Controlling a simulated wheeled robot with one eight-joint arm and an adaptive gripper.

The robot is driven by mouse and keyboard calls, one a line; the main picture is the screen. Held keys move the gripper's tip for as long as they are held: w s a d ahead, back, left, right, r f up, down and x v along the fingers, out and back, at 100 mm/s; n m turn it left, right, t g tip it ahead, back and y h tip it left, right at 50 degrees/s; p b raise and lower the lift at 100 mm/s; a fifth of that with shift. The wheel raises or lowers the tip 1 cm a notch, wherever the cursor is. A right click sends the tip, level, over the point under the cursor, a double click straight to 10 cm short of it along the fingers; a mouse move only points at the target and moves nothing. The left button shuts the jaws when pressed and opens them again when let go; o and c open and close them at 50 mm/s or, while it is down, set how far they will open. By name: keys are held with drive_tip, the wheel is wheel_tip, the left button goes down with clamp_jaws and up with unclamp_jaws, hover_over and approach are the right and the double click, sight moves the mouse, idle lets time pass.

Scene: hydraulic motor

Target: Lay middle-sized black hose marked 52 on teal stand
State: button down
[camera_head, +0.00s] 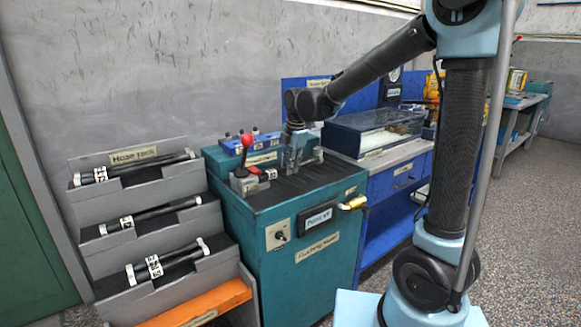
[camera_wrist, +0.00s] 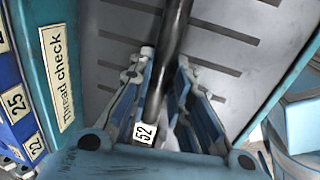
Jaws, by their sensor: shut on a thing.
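The black hose (camera_wrist: 178,35) with a white tag marked 52 (camera_wrist: 145,132) runs between the fingers of my gripper (camera_wrist: 165,85) in the wrist view. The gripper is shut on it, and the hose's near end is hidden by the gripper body. In the head view my gripper (camera_head: 294,160) points down, low over the dark top of the teal stand (camera_head: 240,215). The hose is hard to make out there. Behind it in the wrist view is a grey slotted surface (camera_wrist: 225,70) beside a teal edge labelled "Thread check" (camera_wrist: 57,75). I cannot tell whether the hose touches that surface.
A red-knobbed lever (camera_head: 247,142) stands on the teal stand's left side, close to my gripper. A grey stepped hose rack (camera_head: 150,235) with more black hoses is at the left. A blue bench with a clear-topped case (camera_head: 375,132) is at the right.

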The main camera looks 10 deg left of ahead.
drive_tip(key=shift+f, duration=0.65)
idle(0.8)
drive_tip(key=c, duration=1.4)
unclamp_jaws()
wheel_tip(320, 180, up, 12)
drive_tip(key=s+d, duration=0.1)
drive_tip(key=shift+s+d+f, duration=0.2)
drive_tip(key=shift+d, duration=0.2)
